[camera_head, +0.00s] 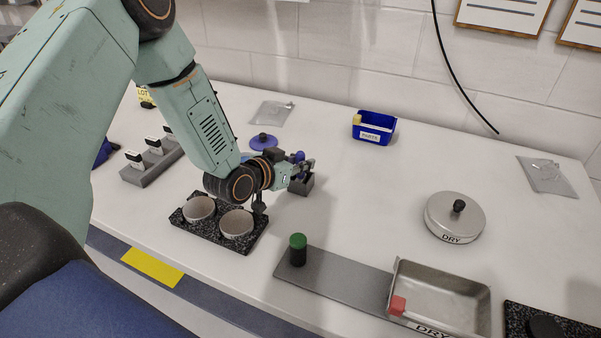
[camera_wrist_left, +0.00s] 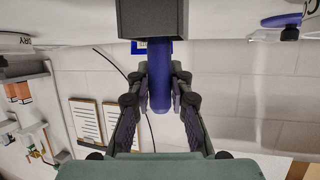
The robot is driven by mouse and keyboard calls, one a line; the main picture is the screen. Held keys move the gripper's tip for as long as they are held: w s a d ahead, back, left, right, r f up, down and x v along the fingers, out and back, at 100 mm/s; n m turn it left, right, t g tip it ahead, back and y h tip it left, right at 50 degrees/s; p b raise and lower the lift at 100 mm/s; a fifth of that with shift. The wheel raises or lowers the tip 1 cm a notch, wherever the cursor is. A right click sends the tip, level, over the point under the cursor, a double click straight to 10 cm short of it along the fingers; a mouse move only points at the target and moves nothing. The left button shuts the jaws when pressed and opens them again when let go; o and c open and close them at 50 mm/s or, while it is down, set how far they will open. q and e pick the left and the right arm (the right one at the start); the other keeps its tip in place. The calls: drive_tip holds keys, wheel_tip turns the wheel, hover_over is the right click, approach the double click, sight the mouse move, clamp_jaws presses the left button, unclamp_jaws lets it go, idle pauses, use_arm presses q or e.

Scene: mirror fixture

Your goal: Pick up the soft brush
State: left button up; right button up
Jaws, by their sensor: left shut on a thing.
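The soft brush appears to be the blue-purple upright piece (camera_wrist_left: 160,80) between my left fingers in the left wrist view. Its one end meets a dark grey block (camera_wrist_left: 153,18). In the head view, my left gripper (camera_head: 303,167) reaches over this small dark grey block (camera_head: 302,186), and only a bit of blue (camera_head: 297,157) shows at the fingers. The left gripper is shut on the blue piece. The bristles are hidden, and I cannot tell whether the piece still sits in the block. My right gripper is not in view.
Two bowls in a black speckled tray (camera_head: 214,240) stand below my left wrist. A purple lid (camera_head: 263,141) is behind it. A blue bin (camera_head: 374,128), a round DRY lid (camera_head: 455,217), a metal DRY pan (camera_head: 440,295) and a green-capped piece (camera_head: 298,248) stand elsewhere.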

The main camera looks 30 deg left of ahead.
use_arm(q)
drive_tip(key=shift+d, duration=0.15)
clamp_jaws()
